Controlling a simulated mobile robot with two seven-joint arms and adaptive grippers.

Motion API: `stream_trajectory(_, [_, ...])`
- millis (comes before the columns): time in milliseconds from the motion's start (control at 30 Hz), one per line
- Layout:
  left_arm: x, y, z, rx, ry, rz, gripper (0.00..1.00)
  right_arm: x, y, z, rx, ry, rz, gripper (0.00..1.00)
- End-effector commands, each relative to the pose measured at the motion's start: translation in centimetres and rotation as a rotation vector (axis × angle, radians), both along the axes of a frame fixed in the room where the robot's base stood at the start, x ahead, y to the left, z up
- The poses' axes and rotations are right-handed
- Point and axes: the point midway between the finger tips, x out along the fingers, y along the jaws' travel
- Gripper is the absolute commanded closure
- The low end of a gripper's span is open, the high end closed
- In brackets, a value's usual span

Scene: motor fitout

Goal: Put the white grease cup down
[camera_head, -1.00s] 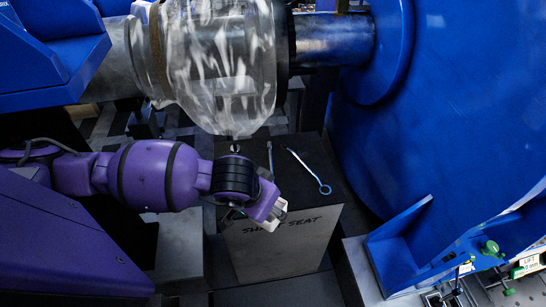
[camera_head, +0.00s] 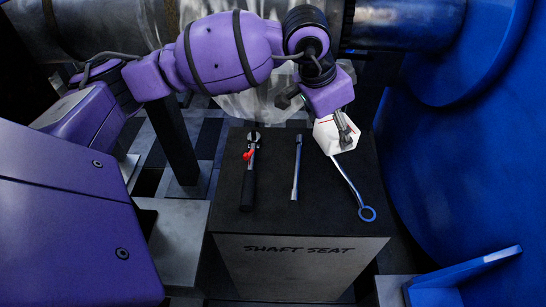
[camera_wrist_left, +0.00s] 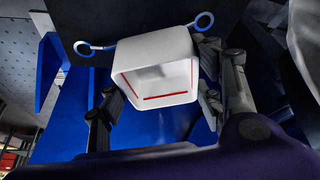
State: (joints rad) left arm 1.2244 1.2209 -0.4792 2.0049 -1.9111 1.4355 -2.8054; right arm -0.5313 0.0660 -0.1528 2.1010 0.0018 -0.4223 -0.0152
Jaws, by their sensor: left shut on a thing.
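The white grease cup (camera_head: 327,137) is held in my left gripper (camera_head: 341,128) over the far right part of the dark block top. In the left wrist view the cup (camera_wrist_left: 158,45) sits between the fingers of my left gripper (camera_wrist_left: 165,88), with its square-edged open mouth and a red line inside facing the camera. The gripper is shut on it. The cup overlaps the far part of a ring wrench (camera_head: 366,212); whether it touches the wrench or the top is unclear. My right gripper is not in view.
The block marked "SHAFT SEAT" (camera_head: 300,270) carries a ratchet-like tool (camera_head: 249,185) with a red part and a slim metal tool (camera_head: 296,170). Its near edge is bare. A large blue disc (camera_head: 470,160) rises at the right; a metal shaft crosses behind.

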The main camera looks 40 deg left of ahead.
Motion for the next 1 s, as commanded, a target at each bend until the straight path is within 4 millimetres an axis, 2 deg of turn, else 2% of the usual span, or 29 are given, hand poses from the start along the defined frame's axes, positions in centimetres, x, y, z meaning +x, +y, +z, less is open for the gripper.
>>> stream_trajectory(33, [-1.2,-0.8,-0.5,-0.001,0.000,-0.006,0.66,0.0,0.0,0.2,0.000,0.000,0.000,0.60])
stream_trajectory(200, [-4.6,-2.8,-2.7,-0.002,0.002,-0.003,0.66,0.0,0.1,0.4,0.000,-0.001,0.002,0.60])
stream_trajectory(400, [-6.8,-4.2,-6.0,-0.003,0.000,-0.001,0.66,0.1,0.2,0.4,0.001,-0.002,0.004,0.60])
stream_trajectory(600, [-7.6,-4.7,-7.3,-0.001,-0.002,0.000,0.66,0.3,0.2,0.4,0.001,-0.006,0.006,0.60])
stream_trajectory(700, [-8.3,-5.0,-8.6,-0.003,0.002,0.002,0.66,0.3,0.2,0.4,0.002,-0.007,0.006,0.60])
stream_trajectory(867, [-8.2,-4.9,-10.7,-0.002,0.000,0.002,0.66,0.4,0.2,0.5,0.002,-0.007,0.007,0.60])
stream_trajectory(1000, [-8.1,-4.9,-11.0,0.000,-0.002,0.002,0.66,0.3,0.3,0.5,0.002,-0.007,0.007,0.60])
